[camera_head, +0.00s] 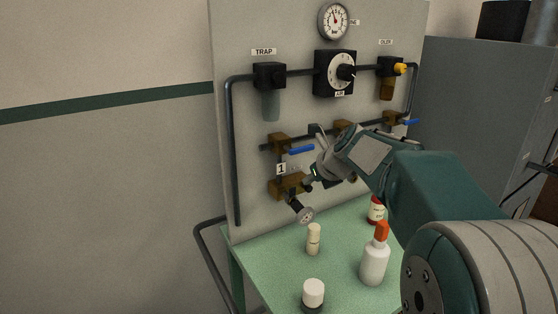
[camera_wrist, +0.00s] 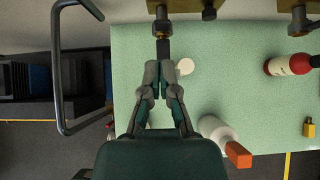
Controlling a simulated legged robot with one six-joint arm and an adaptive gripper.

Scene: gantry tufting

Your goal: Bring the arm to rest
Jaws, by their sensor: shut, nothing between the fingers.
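My gripper (camera_head: 311,182) is in front of the panel, by the lower left brass fittings, at the end of my teal arm. In the wrist view my gripper (camera_wrist: 161,72) points toward the panel, with its fingertips close together and empty. A brass fitting with a dark end (camera_wrist: 163,48) lies just beyond the fingertips; I cannot tell whether they touch it. In the head view this fitting ends in a small round face (camera_head: 305,214). My wrist hides part of the panel's middle.
The panel (camera_head: 240,150) carries pipes, blue-handled valves (camera_head: 301,149) and a gauge (camera_head: 334,20). The green table (camera_head: 265,255) below bears a cream bottle (camera_head: 313,240), a white-capped jar (camera_head: 313,292), an orange-tipped bottle (camera_head: 374,262) and a red bottle (camera_head: 376,210). A rail (camera_head: 212,262) sticks out left.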

